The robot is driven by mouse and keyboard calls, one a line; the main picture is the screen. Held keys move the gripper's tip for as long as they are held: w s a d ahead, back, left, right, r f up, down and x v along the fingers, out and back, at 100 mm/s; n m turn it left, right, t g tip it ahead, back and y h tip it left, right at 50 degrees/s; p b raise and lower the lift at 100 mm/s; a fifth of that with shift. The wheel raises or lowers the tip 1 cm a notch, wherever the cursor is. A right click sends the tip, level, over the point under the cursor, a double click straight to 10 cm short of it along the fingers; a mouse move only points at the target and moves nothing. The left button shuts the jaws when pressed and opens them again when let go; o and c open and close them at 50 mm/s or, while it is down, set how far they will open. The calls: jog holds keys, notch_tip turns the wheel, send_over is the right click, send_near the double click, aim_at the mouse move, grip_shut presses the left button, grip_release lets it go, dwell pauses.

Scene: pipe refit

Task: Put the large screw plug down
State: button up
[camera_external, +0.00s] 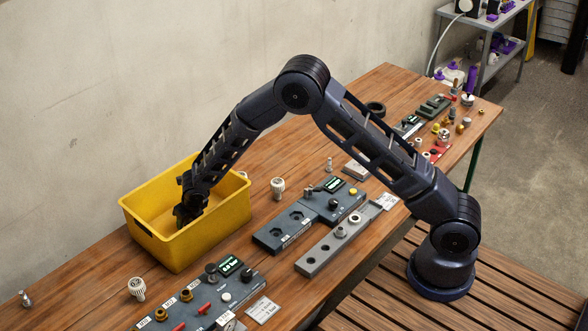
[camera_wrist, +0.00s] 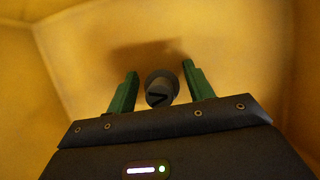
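In the wrist view a dark grey round plug (camera_wrist: 160,87) with a black mark on its end face sits between the two green fingers of my gripper (camera_wrist: 158,82). A narrow gap shows on each side of it, so the fingers look open and apart from it. Yellow surfaces surround it. The plug is hidden there by the gripper and bin wall. Whether it rests on the bin floor is hard to tell.
The bin stands on a wooden bench (camera_external: 100,268). Grey fixture plates (camera_external: 283,233) and a gauge block (camera_external: 235,285) lie to its right and front. White ribbed fittings (camera_external: 137,288) stand nearby. More small parts crowd the bench's far end.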

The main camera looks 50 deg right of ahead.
jog(key=shift+o, duration=0.2)
jog(key=v, duration=1.2)
jog(key=s+d+r+m+h, duration=0.1)
jog(key=s+d+r+m, duration=0.7)
jog(key=d+r, duration=0.3)
jog(key=s+d+r+m, duration=0.9)
jog(key=d+r, duration=0.1)
jog(key=r, duration=0.4)
jog(key=s+d+r+m, duration=0.1)
jog(key=s+d+m, duration=0.2)
jog(key=s+m, duration=0.3)
jog(key=s+d+r+m, duration=0.2)
jog(key=s+m, duration=0.4)
jog(key=s, duration=0.8)
jog(key=s+d+r+m+y, duration=0.1)
jog(key=s+d+m, duration=0.4)
jog(key=s, duration=0.5)
jog(key=shift+s+r+m, duration=0.15)
jog(key=shift+r+m, duration=0.1)
jog(key=shift+m, duration=0.75)
